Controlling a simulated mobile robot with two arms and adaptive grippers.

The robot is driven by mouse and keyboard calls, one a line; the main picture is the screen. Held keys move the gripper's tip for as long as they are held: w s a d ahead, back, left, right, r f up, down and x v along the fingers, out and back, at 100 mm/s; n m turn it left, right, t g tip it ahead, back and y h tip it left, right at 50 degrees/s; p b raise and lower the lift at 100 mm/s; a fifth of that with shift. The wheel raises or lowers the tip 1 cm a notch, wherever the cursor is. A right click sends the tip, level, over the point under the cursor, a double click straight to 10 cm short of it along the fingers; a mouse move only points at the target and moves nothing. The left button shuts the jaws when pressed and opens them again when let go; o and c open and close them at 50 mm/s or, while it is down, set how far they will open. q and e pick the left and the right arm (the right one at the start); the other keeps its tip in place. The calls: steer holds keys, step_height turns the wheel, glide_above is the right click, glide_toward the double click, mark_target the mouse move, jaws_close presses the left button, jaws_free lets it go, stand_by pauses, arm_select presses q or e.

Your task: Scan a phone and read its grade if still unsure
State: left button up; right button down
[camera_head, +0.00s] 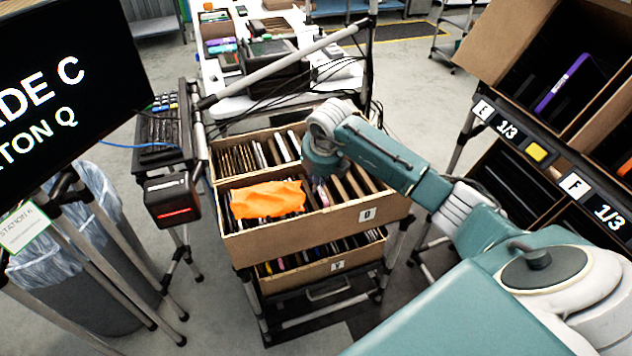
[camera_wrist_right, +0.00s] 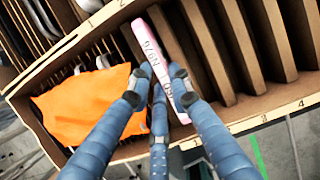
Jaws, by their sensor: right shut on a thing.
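My right gripper (camera_head: 320,178) reaches down into the cardboard carton marked D (camera_head: 325,222). In the right wrist view my right gripper (camera_wrist_right: 160,84) is shut on a slim pink phone (camera_wrist_right: 150,48) with a printed marking, partly covered by the fingers. The phone stands on edge between cardboard dividers; I cannot tell whether it is clear of the carton floor. The scanner (camera_head: 172,200) with a red lit window is left of the carton. The monitor (camera_head: 65,95) at upper left is cut off; "DE C" and "TON Q" can be read. My left gripper is out of view.
An orange cloth (camera_head: 268,199) lies over phones in carton D; it also shows in the right wrist view (camera_wrist_right: 85,103). A lower carton (camera_head: 335,265) holds more phones. Shelves marked E (camera_head: 483,110) and F (camera_head: 575,184), both "1/3", stand right. A bin (camera_head: 85,270) is left.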

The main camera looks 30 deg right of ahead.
steer(key=shift+f, duration=0.1)
stand_by(0.3)
steer(key=c, duration=1.5)
jaws_free()
steer(key=p+v, duration=0.2)
steer(key=v, duration=0.5)
steer(key=w+p+v, duration=0.1)
steer(key=v, duration=0.5)
steer(key=w+p+v, duration=0.1)
steer(key=p+v, duration=0.1)
steer(key=v, duration=0.5)
steer(key=shift+w+d+r+p, duration=0.1)
steer(key=shift+d+r+p, duration=0.2)
steer(key=shift+r, duration=0.4)
